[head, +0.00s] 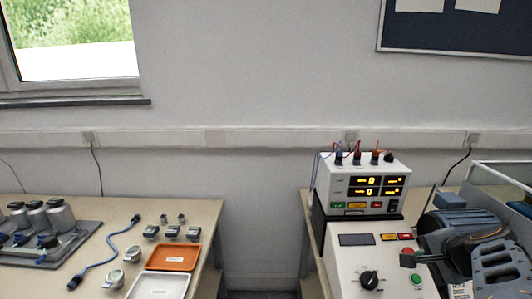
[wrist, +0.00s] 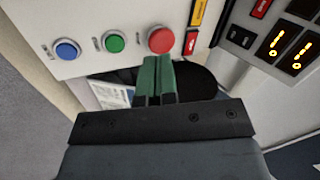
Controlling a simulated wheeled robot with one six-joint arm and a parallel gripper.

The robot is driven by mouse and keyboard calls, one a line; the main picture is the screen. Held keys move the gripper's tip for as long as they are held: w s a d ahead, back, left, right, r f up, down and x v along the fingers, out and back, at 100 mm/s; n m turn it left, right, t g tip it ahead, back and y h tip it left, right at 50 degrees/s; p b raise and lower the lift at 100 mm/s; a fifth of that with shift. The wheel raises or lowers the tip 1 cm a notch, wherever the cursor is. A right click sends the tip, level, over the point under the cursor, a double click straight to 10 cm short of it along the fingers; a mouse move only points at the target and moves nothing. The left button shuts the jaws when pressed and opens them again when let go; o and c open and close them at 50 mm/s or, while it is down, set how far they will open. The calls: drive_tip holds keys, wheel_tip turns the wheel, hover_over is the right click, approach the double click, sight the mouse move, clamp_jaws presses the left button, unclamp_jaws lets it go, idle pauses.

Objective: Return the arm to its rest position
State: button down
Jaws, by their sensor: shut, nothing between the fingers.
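My gripper (wrist: 156,64) shows in the wrist view with its two green fingers shut together and nothing between them. Its fingertips are just in front of a red button (wrist: 161,40) on a white control panel (wrist: 85,18); I cannot tell whether they touch it. A green button (wrist: 115,42) and a blue button (wrist: 66,49) sit to the left of the red one. In the head view my arm (head: 470,240) reaches in from the right, over the right side of the white control box (head: 345,270). The red button also shows there (head: 407,251).
A meter unit (head: 335,190) with lit displays and several leads stands behind the control box. The left table (head: 205,215) holds an orange tray (head: 172,258), a white tray (head: 160,286), a blue cable (head: 112,252) and several small sensors. A gap separates the two tables.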

drive_tip(key=s+a+r+n+g+p, duration=0.1)
drive_tip(key=s+a+n+p, duration=0.1)
drive_tip(key=a+n, duration=0.3)
drive_tip(key=s+a+r+n+g+p, duration=0.1)
drive_tip(key=s+a+n+g+p, duration=0.1)
drive_tip(key=a+n+p, duration=0.3)
drive_tip(key=s+a+r+n+g+p, duration=0.2)
drive_tip(key=a+n+p, duration=0.2)
drive_tip(key=a, duration=0.8)
drive_tip(key=shift+s+n, duration=0.4)
drive_tip(key=shift+n, duration=0.5)
drive_tip(key=c, duration=1.8)
unclamp_jaws()
drive_tip(key=shift+r, duration=0.1)
